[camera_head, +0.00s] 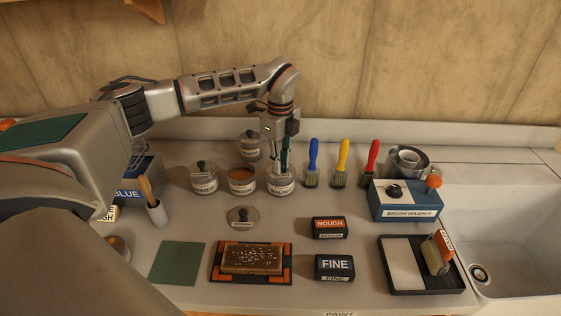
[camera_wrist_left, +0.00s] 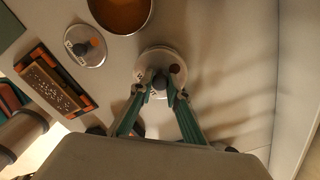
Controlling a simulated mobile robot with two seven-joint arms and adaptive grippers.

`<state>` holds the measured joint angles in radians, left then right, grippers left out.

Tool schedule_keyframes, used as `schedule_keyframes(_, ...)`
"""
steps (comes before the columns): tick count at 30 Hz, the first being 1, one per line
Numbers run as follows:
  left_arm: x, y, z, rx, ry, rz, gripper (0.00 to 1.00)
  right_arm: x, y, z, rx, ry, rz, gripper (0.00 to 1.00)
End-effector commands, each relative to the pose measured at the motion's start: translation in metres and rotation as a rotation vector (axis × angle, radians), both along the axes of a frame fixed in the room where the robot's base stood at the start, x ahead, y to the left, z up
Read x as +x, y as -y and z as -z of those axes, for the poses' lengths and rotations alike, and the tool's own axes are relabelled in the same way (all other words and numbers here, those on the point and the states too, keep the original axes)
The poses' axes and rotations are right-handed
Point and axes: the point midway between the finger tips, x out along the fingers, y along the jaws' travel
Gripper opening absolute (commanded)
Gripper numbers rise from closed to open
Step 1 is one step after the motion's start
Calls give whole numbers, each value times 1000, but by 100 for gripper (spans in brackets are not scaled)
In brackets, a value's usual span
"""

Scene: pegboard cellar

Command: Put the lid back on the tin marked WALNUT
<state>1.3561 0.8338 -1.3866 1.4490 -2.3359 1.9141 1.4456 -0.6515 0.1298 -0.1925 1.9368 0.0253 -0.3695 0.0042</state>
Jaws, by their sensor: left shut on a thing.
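The tin marked WALNUT (camera_head: 281,188) stands upright on the counter, at the right of a row of tins. My left gripper (camera_head: 282,166) points down right over it. In the left wrist view, the fingertips (camera_wrist_left: 159,87) are shut around the dark knob of a pale round lid (camera_wrist_left: 158,58) with a brown dot. This lid is at the top of the WALNUT tin, roughly centred; I cannot tell whether it rests fully on the rim. A second knobbed lid (camera_head: 243,217) lies on the counter and also shows in the wrist view (camera_wrist_left: 92,54). My right gripper is out of view.
Left of the WALNUT tin is an open tin (camera_head: 241,186) with orange-brown contents, then a lidded tin (camera_head: 204,181). Another lidded tin (camera_head: 250,147) stands behind. Upright brushes (camera_head: 313,160) and a brush washer (camera_head: 405,205) are to the right. Sanding blocks (camera_head: 329,228) lie in front.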

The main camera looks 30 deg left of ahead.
Motion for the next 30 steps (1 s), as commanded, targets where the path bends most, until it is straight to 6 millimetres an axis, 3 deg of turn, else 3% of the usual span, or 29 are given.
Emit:
schedule_keyframes(8, 0, 0, 0, 0, 0, 0, 0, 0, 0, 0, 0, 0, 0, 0)
schedule_keyframes(9, 0, 0, 0, 0, 0, 0, 21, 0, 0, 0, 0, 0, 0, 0)
schedule_keyframes(11, 0, 0, 0, 0, 0, 0, 35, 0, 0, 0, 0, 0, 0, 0)
schedule_keyframes(18, 0, 0, 0, 0, 0, 0, 35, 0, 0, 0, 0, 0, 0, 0)
schedule_keyframes(21, 0, 0, 0, 0, 0, 0, 52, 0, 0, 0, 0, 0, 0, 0)
schedule_keyframes(30, 0, 0, 0, 0, 0, 0, 52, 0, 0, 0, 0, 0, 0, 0)
